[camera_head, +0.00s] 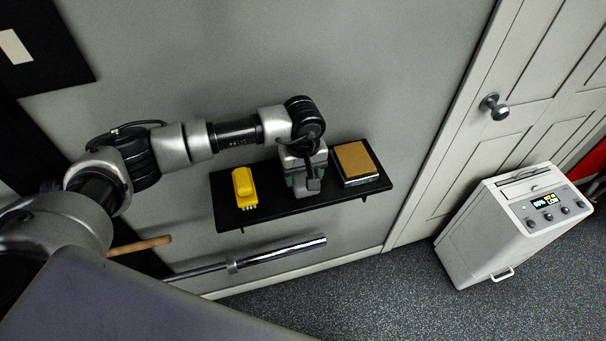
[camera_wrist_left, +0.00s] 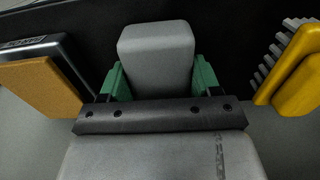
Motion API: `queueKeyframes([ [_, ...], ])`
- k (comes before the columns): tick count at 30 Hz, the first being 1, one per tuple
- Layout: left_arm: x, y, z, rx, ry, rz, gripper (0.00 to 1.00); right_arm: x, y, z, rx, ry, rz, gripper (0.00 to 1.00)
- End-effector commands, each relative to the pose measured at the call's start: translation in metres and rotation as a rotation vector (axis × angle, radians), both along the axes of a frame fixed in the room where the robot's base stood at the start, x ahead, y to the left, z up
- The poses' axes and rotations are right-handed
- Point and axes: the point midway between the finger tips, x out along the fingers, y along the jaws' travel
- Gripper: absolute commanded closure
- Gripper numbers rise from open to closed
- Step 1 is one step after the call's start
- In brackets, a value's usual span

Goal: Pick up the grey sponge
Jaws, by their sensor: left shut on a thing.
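The grey sponge (camera_wrist_left: 156,55) is a light grey block between the green fingers of my left gripper (camera_wrist_left: 160,82) in the left wrist view. The fingers touch it on both sides. In the head view my left gripper (camera_head: 304,181) is over the black shelf (camera_head: 282,205), between a yellow brush and a brown-topped block. The sponge is mostly hidden there by the gripper and wrist. I cannot tell whether the sponge rests on the shelf or is lifted. My right gripper is not in view.
A yellow brush (camera_head: 244,187) stands left on the shelf, and a brown-topped block (camera_head: 355,161) lies right, both close to the gripper. A metal bar (camera_head: 280,250) runs below the shelf. A white dehumidifier-like unit (camera_head: 500,225) stands by the door (camera_head: 480,130).

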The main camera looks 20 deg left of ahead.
Motion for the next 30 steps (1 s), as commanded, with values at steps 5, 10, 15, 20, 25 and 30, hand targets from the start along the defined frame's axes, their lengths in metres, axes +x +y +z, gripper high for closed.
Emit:
queueKeyframes([
  [5,0.001,0.0,0.006,0.0,-0.002,0.0,0.59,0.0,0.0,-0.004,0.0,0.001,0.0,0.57],
  [10,0.002,0.0,0.026,-0.001,-0.007,-0.001,0.59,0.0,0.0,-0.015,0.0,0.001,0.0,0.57],
  [15,-0.005,-0.023,0.051,-0.003,-0.004,-0.008,0.59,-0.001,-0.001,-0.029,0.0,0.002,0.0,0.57],
  [20,-0.014,-0.059,0.073,-0.001,-0.006,-0.007,0.59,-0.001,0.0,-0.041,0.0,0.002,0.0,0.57],
  [25,-0.023,-0.09,0.093,-0.001,-0.003,-0.005,0.59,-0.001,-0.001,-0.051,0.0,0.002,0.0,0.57],
  [30,-0.028,-0.107,0.105,-0.001,-0.002,-0.001,0.59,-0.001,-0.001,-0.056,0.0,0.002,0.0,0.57],
])
